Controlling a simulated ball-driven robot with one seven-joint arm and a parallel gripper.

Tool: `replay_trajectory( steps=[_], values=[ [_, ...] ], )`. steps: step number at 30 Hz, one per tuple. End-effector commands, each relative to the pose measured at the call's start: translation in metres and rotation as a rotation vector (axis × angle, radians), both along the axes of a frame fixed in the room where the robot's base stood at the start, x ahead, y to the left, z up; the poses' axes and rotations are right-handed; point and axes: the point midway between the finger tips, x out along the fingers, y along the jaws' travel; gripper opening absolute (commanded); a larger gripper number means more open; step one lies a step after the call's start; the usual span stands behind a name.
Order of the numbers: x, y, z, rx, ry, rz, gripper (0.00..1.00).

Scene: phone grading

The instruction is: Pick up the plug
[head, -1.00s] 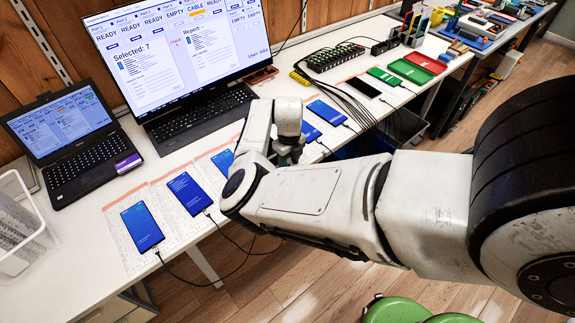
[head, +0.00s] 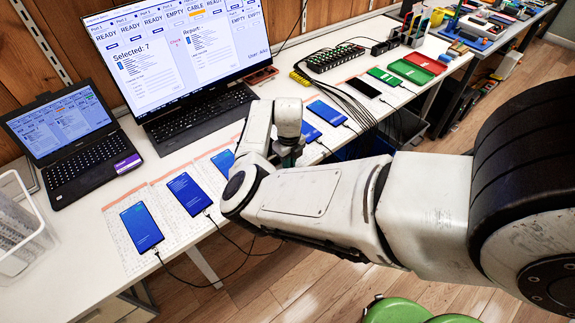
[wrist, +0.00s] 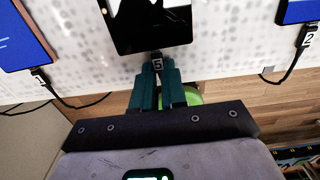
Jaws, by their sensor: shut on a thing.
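The plug (wrist: 157,61), marked 5, is a small dark connector at the near edge of a black-screened phone (wrist: 150,25) in the wrist view. My gripper (wrist: 157,72) has its teal fingers closed around the plug. The plug's tip meets the phone's edge or lies right against it; I cannot tell whether it is seated. In the head view my gripper (head: 289,155) is over the table's front edge, and my arm hides the plug and that phone.
Blue-screened phones with cables flank it, one with a plug (wrist: 39,76) at left and one with plug 2 (wrist: 307,38) at right. A laptop (head: 75,140), a monitor (head: 180,45) and a white bin (head: 20,235) stand on the table. A black hub (head: 335,58) sits further along.

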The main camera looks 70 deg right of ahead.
Motion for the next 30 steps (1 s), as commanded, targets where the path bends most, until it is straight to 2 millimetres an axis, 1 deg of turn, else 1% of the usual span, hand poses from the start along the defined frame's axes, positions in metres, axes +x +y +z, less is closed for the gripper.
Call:
replay_trajectory(
  steps=[9,15,17,20,23,30],
  values=[
    [0.0,0.0,0.001,0.0,0.0,0.0,0.0],
    [0.001,-0.001,0.01,-0.002,-0.001,0.0,0.0],
    [0.001,-0.001,0.018,-0.003,-0.002,-0.001,0.0],
    [0.001,0.0,0.039,-0.004,-0.003,-0.001,0.0],
    [-0.012,0.008,0.054,-0.005,-0.001,-0.002,0.0],
    [-0.048,0.029,0.098,-0.004,-0.001,-0.003,0.0]
  ],
)
